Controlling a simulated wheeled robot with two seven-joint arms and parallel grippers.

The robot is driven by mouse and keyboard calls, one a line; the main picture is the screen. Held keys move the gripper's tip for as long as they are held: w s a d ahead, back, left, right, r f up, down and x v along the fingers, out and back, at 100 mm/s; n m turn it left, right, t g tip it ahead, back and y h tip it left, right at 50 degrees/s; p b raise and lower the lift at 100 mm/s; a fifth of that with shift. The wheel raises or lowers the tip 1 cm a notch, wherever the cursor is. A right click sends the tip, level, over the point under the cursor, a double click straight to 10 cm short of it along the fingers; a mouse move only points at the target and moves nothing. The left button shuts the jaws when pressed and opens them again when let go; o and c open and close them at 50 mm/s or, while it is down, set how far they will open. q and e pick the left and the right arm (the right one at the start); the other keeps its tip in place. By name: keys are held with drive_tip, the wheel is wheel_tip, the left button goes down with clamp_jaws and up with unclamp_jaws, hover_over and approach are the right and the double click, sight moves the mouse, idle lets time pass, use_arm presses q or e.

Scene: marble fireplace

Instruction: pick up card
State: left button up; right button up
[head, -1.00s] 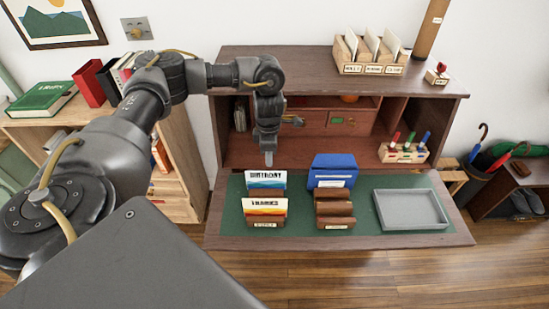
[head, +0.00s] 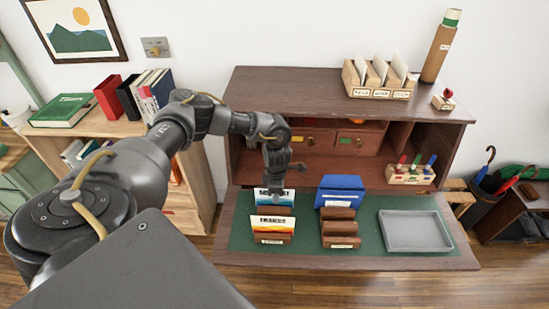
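Two cards stand upright in a small wooden holder (head: 272,240) on the left of the green desk mat. The front card, lettered THANKS (head: 272,226), has orange and yellow bands and shows fully. The rear card (head: 264,200) has blue bands, and its lettering is mostly hidden by my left gripper (head: 276,198). That gripper points down at the rear card's top middle, overlapping it in the head view. Its fingers are too small and dark to tell whether they are open or shut, or touching the card. My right gripper is not in view.
To the right stand a blue box (head: 341,187), an empty-slotted brown holder (head: 340,228) and an empty grey tray (head: 415,231). Behind is the desk's cubby with drawers (head: 355,142) and a pen stand (head: 411,175).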

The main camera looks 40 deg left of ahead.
use_arm(q)
drive_tip(key=shift+f, duration=0.7)
clamp_jaws()
drive_tip(key=shift+r, duration=0.15)
